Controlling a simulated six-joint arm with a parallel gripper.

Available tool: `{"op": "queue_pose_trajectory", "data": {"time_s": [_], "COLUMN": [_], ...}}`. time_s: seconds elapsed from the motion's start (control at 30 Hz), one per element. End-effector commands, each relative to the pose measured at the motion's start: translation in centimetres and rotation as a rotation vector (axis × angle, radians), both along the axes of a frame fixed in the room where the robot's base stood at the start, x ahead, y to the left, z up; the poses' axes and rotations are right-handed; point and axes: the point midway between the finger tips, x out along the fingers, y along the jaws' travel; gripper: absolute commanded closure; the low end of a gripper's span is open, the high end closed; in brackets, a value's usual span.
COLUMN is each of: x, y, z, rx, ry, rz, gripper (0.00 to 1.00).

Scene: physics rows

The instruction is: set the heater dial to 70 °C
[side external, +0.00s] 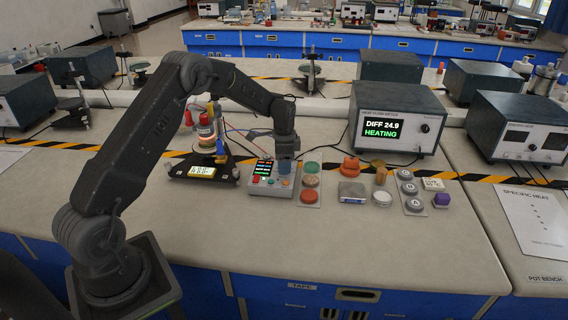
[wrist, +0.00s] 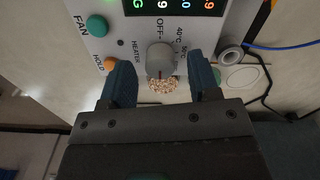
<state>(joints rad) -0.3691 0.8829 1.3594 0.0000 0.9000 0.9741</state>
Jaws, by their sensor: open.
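The heater dial (wrist: 160,60) is a grey round knob on the light control box (side external: 258,189). In the wrist view, HEATER, OFF, 40 °C and what looks like 50 °C are printed around it. No 70 °C mark can be read. A thin reddish line shows on the dial's lower part, but I cannot tell which setting it marks. My gripper (wrist: 162,75) is open, with one blue finger on each side of the dial. Gaps show between the fingers and the knob. In the side view my gripper (side external: 286,165) is over the box's right part and hides the dial.
A green FAN button (wrist: 97,25) and an orange HOLD button (wrist: 111,63) sit left of the dial. The meter (side external: 395,120) behind reads DIFF 24.9 HEATING.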

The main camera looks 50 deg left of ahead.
Motion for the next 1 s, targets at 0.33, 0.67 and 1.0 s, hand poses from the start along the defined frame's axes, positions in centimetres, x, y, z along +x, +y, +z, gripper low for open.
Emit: {"op": "queue_pose_trajectory", "data": {"time_s": [0.33,0.67,1.0], "x": [0.1,0.1,0.0], "y": [0.0,0.0,0.0], "z": [7.0,12.5,13.4], "rx": [0.003,0.001,0.0], "ry": [-0.007,-0.003,-0.001], "rz": [0.0,-0.001,-0.001], "gripper": [0.44,0.44,0.44]}}
